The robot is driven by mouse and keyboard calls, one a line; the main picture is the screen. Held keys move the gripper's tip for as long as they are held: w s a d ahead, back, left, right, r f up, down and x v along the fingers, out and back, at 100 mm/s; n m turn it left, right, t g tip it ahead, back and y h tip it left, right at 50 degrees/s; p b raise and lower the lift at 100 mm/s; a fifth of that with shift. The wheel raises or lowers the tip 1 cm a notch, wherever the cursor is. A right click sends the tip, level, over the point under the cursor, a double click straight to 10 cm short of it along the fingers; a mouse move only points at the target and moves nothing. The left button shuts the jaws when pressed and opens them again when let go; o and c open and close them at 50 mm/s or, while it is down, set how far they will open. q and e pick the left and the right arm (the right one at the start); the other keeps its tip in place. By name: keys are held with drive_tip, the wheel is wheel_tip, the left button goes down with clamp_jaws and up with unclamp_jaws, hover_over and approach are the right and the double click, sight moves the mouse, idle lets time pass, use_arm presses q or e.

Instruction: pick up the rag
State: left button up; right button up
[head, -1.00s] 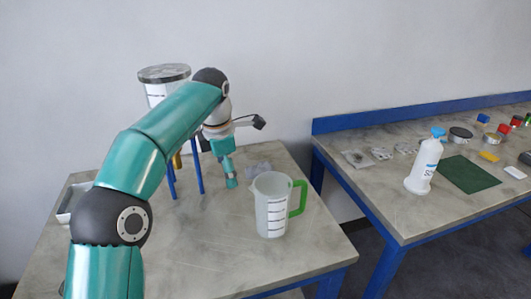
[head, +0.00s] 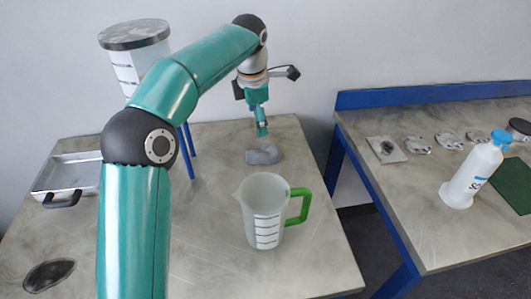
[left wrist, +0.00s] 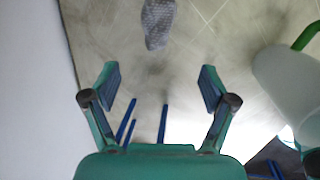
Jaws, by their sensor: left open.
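The rag is a small crumpled grey cloth (head: 264,154) lying on the left table, behind the measuring jug. It also shows at the top of the left wrist view (left wrist: 158,22), beyond the fingertips. My left gripper (head: 261,130) hangs fingers down just above and behind the rag in the head view. In the left wrist view my left gripper (left wrist: 160,77) has its fingers spread wide with nothing between them. The rag lies apart from both fingers. My right gripper is in neither view.
A jug with a green handle (head: 264,210) stands in front of the rag. A lidded vessel (head: 135,50) on blue legs stands to the left, with a metal tray (head: 66,172) nearby. A second table (head: 400,205) bears a white bottle (head: 474,172).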

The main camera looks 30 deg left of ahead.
use_arm(q)
hover_over(264, 151)
drive_tip(key=s, duration=0.2)
drive_tip(key=f, duration=0.8)
drive_tip(key=shift+w+d+f+b, duration=0.2)
drive_tip(key=shift+f+b, duration=0.05)
drive_tip(key=shift+b, duration=0.05)
drive_tip(key=shift+w+a+f+p, duration=0.15)
drive_tip(key=shift+w+f, duration=0.15)
drive_tip(key=shift+f, duration=0.55)
drive_tip(key=shift+w+d+f+p, duration=0.1)
drive_tip(key=shift+w+f, duration=0.15)
drive_tip(key=shift+f, duration=0.6)
drive_tip(key=shift+w+a+f+p, duration=0.15)
drive_tip(key=shift+w+f, duration=0.15)
drive_tip(key=shift+f, duration=0.55)
drive_tip(key=c, duration=1.3)
